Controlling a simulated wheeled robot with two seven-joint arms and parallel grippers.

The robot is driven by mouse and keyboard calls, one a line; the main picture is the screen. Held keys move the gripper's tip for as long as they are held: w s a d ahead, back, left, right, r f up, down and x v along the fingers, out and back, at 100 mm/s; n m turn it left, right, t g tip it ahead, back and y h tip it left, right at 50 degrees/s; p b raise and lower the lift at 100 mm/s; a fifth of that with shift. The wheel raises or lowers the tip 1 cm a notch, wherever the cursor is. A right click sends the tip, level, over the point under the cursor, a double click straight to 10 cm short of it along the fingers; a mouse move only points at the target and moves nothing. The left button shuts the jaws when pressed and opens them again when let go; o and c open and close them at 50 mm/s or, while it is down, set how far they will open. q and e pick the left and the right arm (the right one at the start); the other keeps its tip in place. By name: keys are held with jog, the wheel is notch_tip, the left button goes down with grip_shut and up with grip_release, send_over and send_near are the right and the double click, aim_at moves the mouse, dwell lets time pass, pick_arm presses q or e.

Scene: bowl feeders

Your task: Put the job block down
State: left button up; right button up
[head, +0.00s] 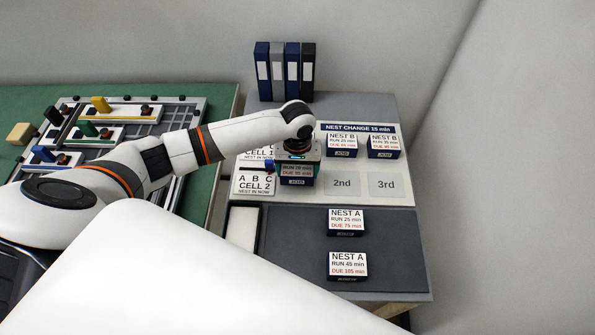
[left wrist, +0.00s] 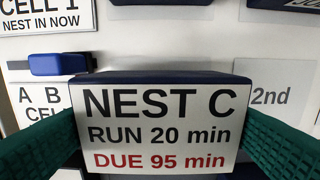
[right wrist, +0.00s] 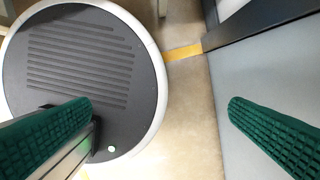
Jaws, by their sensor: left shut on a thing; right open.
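The job block (left wrist: 165,125) reads NEST C, RUN 20 min, DUE 95 min in the left wrist view. My left gripper (left wrist: 160,140) is shut on it, with a green finger on each side. In the head view the block (head: 296,171) is over the left end of the lower row of the white board (head: 416,187), left of the grey 2nd square (head: 342,184). The gripper hides part of it. Whether it touches the board I cannot tell. My right gripper (right wrist: 165,125) is open and empty, away from the board.
Two NEST B blocks (head: 342,145) (head: 384,146) stand in the board's upper row. Two NEST A blocks (head: 346,222) (head: 347,266) lie on the dark grey tray (head: 395,245). Binders (head: 284,72) stand at the back. The 3rd square (head: 387,184) is bare.

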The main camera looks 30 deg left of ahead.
aim_at(297, 168)
pick_arm(q)
jog(key=shift+f, duration=1)
jog(key=shift+f, duration=0.1)
jog(key=o, duration=1)
notch_tip(297, 168, up, 12)
jog(key=shift+r+b, duration=0.15)
jog(key=shift+b, duration=0.2)
